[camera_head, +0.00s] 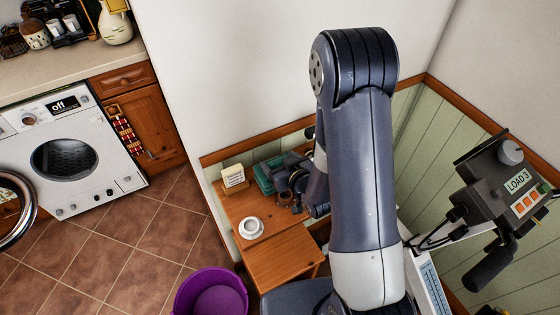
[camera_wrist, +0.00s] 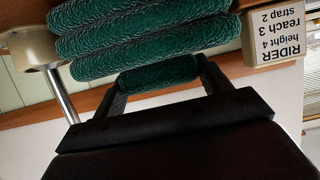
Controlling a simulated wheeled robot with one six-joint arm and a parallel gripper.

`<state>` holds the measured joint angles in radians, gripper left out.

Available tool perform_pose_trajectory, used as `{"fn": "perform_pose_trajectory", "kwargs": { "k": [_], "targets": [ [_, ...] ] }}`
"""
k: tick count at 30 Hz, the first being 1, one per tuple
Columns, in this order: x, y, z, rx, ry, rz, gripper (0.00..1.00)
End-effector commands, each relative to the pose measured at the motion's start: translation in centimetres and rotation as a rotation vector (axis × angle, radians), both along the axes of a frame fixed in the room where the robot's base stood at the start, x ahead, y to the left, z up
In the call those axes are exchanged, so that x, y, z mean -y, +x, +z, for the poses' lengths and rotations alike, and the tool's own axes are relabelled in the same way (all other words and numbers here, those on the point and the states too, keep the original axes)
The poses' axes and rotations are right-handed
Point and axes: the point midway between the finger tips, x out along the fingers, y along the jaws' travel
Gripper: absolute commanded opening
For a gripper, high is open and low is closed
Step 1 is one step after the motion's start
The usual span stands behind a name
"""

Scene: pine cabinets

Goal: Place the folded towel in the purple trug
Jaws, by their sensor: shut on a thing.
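The folded green towel (camera_head: 263,178) lies on the small wooden table against the wall; in the wrist view its thick folds (camera_wrist: 150,32) fill the top of the picture. My gripper (camera_head: 288,181) reaches it from the right in the head view. In the wrist view my gripper (camera_wrist: 160,80) is shut on a green fold of the towel, one finger on each side. Whether the towel is lifted clear of the table I cannot tell. The purple trug (camera_head: 211,293) stands on the floor at the bottom of the head view, partly cut off, and looks empty.
A small card stand (camera_head: 233,178) is close beside the towel. A white cup on a saucer (camera_head: 250,227) stands nearer on the wooden table (camera_head: 285,260). A washing machine (camera_head: 72,155) is at left. Tiled floor is clear between it and the table.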

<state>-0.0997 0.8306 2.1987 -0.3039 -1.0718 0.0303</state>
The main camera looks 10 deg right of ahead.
Motion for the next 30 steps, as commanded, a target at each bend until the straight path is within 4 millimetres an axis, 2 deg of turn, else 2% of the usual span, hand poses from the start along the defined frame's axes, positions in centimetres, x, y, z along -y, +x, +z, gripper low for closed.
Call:
{"fn": "perform_pose_trajectory", "kwargs": {
  "k": [2, 3, 9, 11, 21, 26, 30],
  "targets": [
    [0.0, 0.0, -0.3, 0.002, 0.001, 0.0, 0.15],
    [0.0, 0.0, -0.2, -0.001, 0.0, 0.0, 0.75],
    [0.0, 0.0, -0.2, -0.001, 0.0, 0.0, 0.91],
    [0.0, 0.0, -0.2, -0.001, 0.0, 0.0, 0.94],
    [0.0, 0.0, 0.3, -0.001, 0.0, 0.0, 0.94],
    [1.0, -2.3, 1.0, -0.002, -0.001, -0.002, 0.94],
    [2.2, -5.0, 2.2, -0.001, -0.001, -0.004, 0.94]
  ]
}}
